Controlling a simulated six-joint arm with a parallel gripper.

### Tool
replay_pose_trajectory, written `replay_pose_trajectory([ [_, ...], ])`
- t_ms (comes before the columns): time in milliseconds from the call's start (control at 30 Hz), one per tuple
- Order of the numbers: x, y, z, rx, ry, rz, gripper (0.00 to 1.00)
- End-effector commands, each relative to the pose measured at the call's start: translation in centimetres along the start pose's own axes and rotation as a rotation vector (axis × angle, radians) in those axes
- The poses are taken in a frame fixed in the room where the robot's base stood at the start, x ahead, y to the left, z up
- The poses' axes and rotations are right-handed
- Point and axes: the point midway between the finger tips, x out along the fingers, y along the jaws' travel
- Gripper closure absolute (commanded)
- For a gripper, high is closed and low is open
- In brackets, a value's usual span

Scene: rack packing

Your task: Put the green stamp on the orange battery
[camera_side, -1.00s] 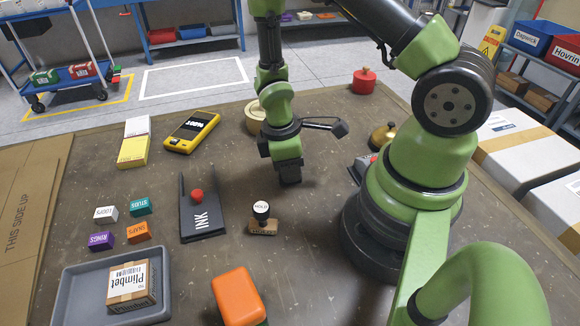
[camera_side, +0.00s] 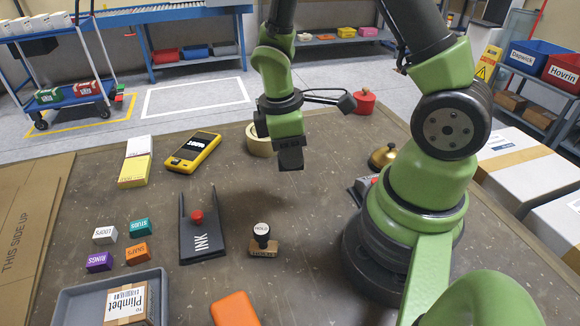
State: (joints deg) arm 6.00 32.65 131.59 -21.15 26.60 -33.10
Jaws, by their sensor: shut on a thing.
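My gripper (camera_side: 290,165) hangs above the middle of the table, pointing down. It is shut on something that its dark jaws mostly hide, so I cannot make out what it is. An orange block (camera_side: 235,309) with rounded corners, which looks like the orange battery, lies at the bottom edge, partly cut off. It is well in front of my gripper and to its left. I see no clearly green stamp. A stamp marked HOLD (camera_side: 263,240), with a black handle and wooden base, stands upright on the table.
Small boxes, including green STUDS (camera_side: 140,227) and orange SNAPS (camera_side: 137,253), stand at left near a grey tray (camera_side: 70,303).

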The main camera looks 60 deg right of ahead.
Motion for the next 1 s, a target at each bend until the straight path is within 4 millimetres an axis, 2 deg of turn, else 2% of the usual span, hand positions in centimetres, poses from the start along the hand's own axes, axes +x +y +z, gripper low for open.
replay_pose_trajectory([
  [267,-1.4,-0.3,-0.3,0.022,0.002,-0.004,0.97],
  [367,-2.1,-1.3,-1.6,0.105,0.004,-0.016,0.97],
  [433,-3.0,-2.6,-3.1,0.208,0.006,-0.032,0.97],
  [600,-5.7,-7.7,-6.7,0.519,0.007,-0.082,0.97],
  [700,-7.1,-11.0,-7.9,0.690,0.006,-0.109,0.97],
  [833,-8.8,-15.3,-8.8,0.886,0.005,-0.140,0.97],
  [1000,-10.7,-20.5,-8.7,1.106,0.004,-0.174,0.97],
])
